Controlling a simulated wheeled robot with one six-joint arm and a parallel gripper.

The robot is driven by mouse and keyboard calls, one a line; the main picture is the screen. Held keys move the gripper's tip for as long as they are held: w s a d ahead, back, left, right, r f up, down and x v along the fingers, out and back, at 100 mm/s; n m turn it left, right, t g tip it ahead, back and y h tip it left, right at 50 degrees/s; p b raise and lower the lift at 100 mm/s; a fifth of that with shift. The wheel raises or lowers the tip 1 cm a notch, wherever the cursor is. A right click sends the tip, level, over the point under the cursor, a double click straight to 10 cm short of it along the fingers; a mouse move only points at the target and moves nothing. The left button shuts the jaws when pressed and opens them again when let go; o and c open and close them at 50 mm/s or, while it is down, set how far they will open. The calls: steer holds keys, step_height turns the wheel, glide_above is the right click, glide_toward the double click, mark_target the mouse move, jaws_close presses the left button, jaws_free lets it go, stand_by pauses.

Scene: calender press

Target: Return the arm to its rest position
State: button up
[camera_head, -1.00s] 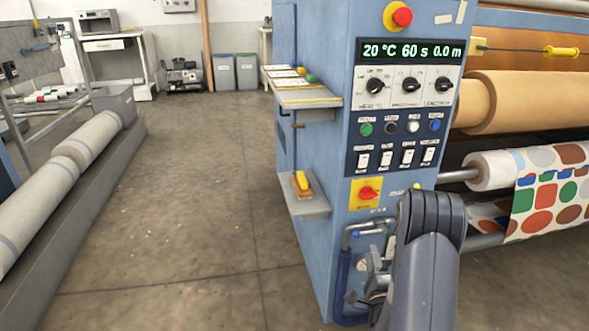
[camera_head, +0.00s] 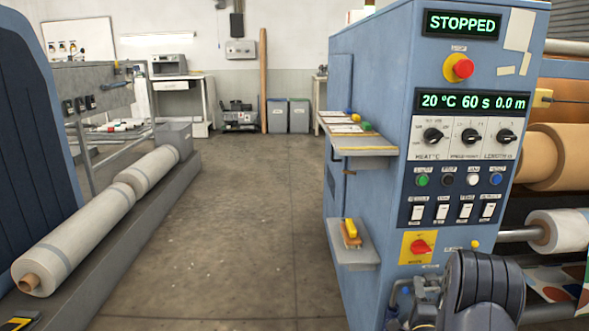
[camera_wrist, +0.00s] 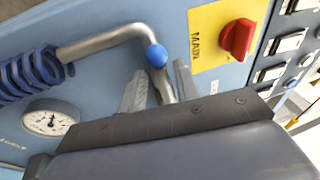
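My arm (camera_head: 482,285) shows at the bottom right of the head view, bent low in front of the blue press. My gripper (camera_wrist: 160,85) shows in the wrist view with its two grey fingers apart. A bent metal pipe with a blue ball (camera_wrist: 157,56) runs down behind and between the fingers. I cannot tell whether they touch it. The red main switch (camera_wrist: 237,38) on its yellow plate is just right of the fingers; it also shows in the head view (camera_head: 420,246).
The press (camera_head: 385,75) reads STOPPED and 20 °C, 60 s, 0.0 m. Its side shelves (camera_head: 355,258) stick out left. A blue coiled hose (camera_wrist: 30,75) and a gauge (camera_wrist: 48,120) are near my gripper. Fabric rolls (camera_head: 85,225) lie left. The middle floor (camera_head: 240,220) is clear.

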steer(key=shift+r, duration=0.1)
steer(key=shift+r+m, duration=0.1)
steer(key=shift+m, duration=0.5)
steer(key=p+v, duration=0.1)
steer(key=v, duration=0.9)
steer(key=b+x, duration=0.1)
steer(key=x, duration=0.9)
steer(key=shift+n, duration=0.4)
steer(key=shift+f+n, duration=0.4)
steer(key=shift+n, duration=0.4)
